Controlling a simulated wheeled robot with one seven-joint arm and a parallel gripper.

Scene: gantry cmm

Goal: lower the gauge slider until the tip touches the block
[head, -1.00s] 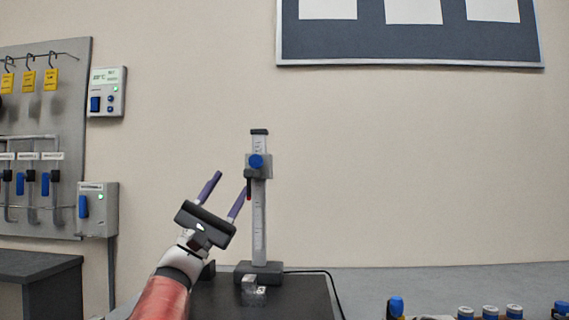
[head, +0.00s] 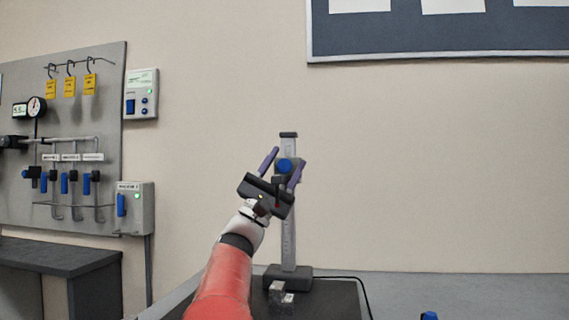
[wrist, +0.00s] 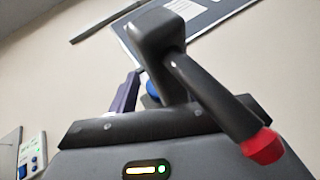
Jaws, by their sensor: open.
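The height gauge stands on a dark plate, with a pale upright column (head: 289,240) and a dark base (head: 288,277). Its slider carries a blue knob (head: 285,166) and sits high on the column. My gripper (head: 283,161) is open, its two purple fingers on either side of the knob in the head view; I cannot tell whether they touch it. In the wrist view a dark arm with a red tip (wrist: 262,146) passes close in front of my gripper, and part of the blue knob (wrist: 152,90) shows behind. The small metal block (head: 278,291) lies well below, at the foot of the gauge.
A pegboard (head: 90,110) with valves and yellow tags hangs at the left, beside a grey control box (head: 134,208). A dark notice board (head: 440,38) is at the upper right. The wall right of the gauge is bare.

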